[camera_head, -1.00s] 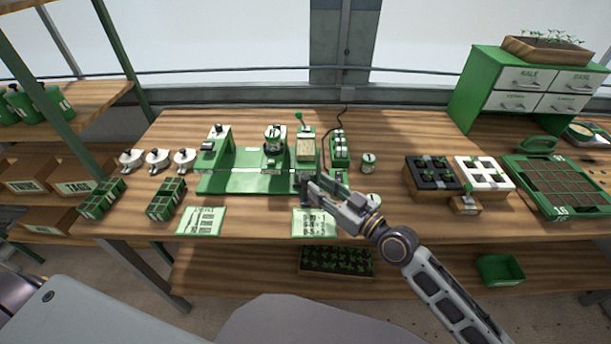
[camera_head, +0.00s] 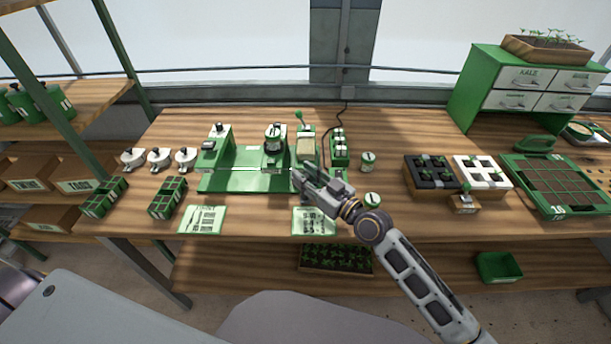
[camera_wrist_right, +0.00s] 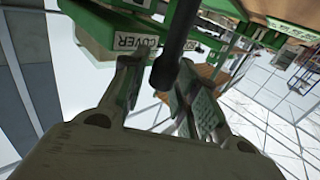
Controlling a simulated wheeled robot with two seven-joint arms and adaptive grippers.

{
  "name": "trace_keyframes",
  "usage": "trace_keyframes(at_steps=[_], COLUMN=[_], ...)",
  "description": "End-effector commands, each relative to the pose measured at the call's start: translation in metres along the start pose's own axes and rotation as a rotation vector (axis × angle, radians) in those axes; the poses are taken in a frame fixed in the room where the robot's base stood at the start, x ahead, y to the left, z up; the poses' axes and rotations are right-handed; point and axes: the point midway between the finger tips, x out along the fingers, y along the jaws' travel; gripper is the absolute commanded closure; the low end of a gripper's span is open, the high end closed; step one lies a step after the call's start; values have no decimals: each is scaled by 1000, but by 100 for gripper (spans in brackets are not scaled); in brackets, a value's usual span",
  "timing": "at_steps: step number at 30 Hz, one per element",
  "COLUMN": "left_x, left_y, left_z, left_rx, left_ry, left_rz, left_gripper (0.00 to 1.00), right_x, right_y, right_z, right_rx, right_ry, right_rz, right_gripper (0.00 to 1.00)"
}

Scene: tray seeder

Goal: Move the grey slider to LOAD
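The green seeder (camera_head: 240,184) stands on the bench, with a long flat base and a hopper and blocks along its back. My right gripper (camera_head: 298,178) is at the front right end of its base. In the right wrist view, the fingers of this gripper (camera_wrist_right: 160,92) are spread apart. A dark grey upright rod with a rounded end (camera_wrist_right: 170,65) shows between them, perhaps the slider's handle. I cannot tell whether the fingers touch it. A "COVER" label (camera_wrist_right: 134,42) is on the green part beside it. The slider is not distinguishable in the head view. My left gripper is out of view.
Two printed cards (camera_head: 203,219) and (camera_head: 313,221) lie at the bench's front. Small green crates (camera_head: 167,198) and white round pots (camera_head: 158,159) are on the left. Dark and white cell trays (camera_head: 432,172) and (camera_head: 484,173) and a large green tray (camera_head: 556,186) are on the right.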

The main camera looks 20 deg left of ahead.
Motion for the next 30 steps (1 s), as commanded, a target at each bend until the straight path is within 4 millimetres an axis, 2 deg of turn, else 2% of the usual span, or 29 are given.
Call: trace_keyframes(at_steps=[7, 14, 15, 30], left_x=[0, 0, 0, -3], left_y=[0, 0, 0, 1], left_z=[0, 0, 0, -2], left_rx=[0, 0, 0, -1], left_ry=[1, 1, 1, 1], left_rz=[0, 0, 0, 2], left_gripper=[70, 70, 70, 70], right_x=[0, 0, 0, 8], right_y=[0, 0, 0, -7], right_z=[0, 0, 0, -1], right_rx=[0, 0, 0, 2], right_ry=[0, 0, 0, 1], right_rz=[0, 0, 0, -1], right_gripper=[70, 98, 100, 100])
